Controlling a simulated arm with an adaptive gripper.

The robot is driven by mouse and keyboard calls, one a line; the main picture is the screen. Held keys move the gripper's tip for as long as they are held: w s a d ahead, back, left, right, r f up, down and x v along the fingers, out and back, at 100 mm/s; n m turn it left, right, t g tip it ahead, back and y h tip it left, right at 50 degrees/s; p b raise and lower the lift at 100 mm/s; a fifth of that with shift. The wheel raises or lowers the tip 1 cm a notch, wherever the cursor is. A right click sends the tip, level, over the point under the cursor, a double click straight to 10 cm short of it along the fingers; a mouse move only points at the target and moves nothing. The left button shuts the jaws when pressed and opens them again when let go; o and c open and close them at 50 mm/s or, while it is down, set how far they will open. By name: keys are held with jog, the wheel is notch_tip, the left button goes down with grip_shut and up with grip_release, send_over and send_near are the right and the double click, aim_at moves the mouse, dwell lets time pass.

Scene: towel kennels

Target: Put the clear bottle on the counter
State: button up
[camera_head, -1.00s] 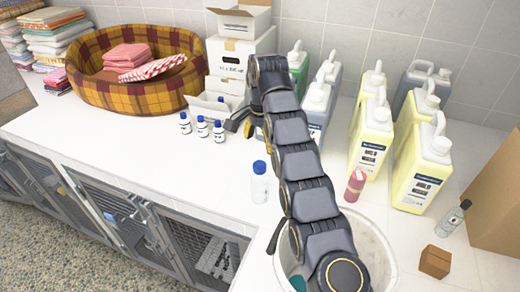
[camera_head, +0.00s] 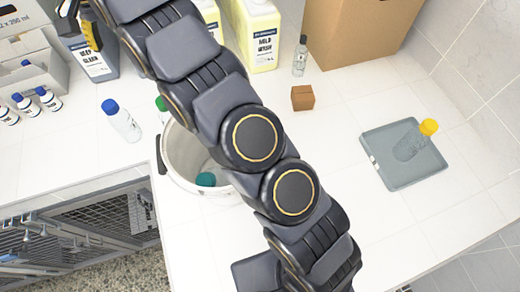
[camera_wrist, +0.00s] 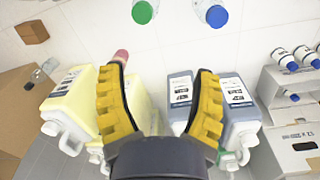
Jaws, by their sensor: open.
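Several bottles look clear. One with a dark cap (camera_head: 300,57) stands on the white counter (camera_head: 350,100) by a cardboard box; the wrist view shows it at far left (camera_wrist: 46,70). A whitish one with a blue cap (camera_head: 124,124) stands on the counter at left, beside a mostly hidden green-capped bottle (camera_head: 162,104). My gripper (camera_wrist: 160,88) is open and empty above the jugs, its yellow fingers apart; the head view shows only part of it at top left.
A white bin (camera_head: 182,176) at the counter's front edge holds something with a teal cap (camera_head: 205,179); my arm covers part of it. Yellow jugs (camera_head: 257,35), a small brown block (camera_head: 302,97) and a large cardboard box (camera_head: 355,35) stand behind. Counter around the tray is clear.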

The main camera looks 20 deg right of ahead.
jog(key=s+d+r+n+g, duration=0.1)
jog(key=s+d+r, duration=0.2)
jog(key=s+d, duration=0.5)
jog(key=s+d+r+n, duration=0.1)
jog(key=s+d+r, duration=0.2)
jog(key=s+d, duration=0.45)
jog(key=s+d+f+n, duration=0.1)
jog(key=s+d+f, duration=0.1)
jog(key=s, duration=0.8)
jog(key=s+d+f+n, duration=0.1)
jog(key=s+d+f, duration=0.2)
jog(key=s, duration=0.8)
jog(key=shift+d+f, duration=0.25)
jog(key=shift+f, duration=0.15)
